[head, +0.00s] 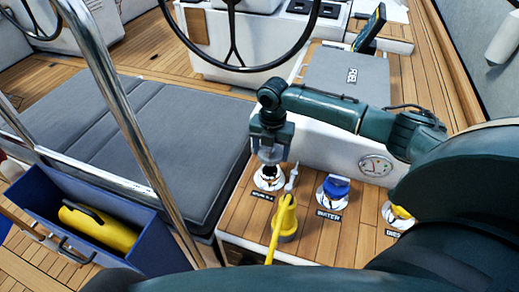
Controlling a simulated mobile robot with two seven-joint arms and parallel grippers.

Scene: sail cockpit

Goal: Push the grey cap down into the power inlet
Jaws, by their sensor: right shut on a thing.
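My right gripper (270,152) points down over the power inlet (268,181), a white-rimmed round fitting at the left end of the wooden ledge. It is shut on the grey cap (270,158), which is small, dark and mostly covered by the jaws. The cap is at or just above the inlet's mouth; I cannot tell how far in it sits. My left gripper is not in view.
A yellow plug (285,217) with a cord stands close in front of the inlet. A blue-capped water fitting (335,188) and a yellow-capped fitting (400,213) are to the right. A steel rail (125,110), grey cushion (170,130) and blue bin (150,245) lie left.

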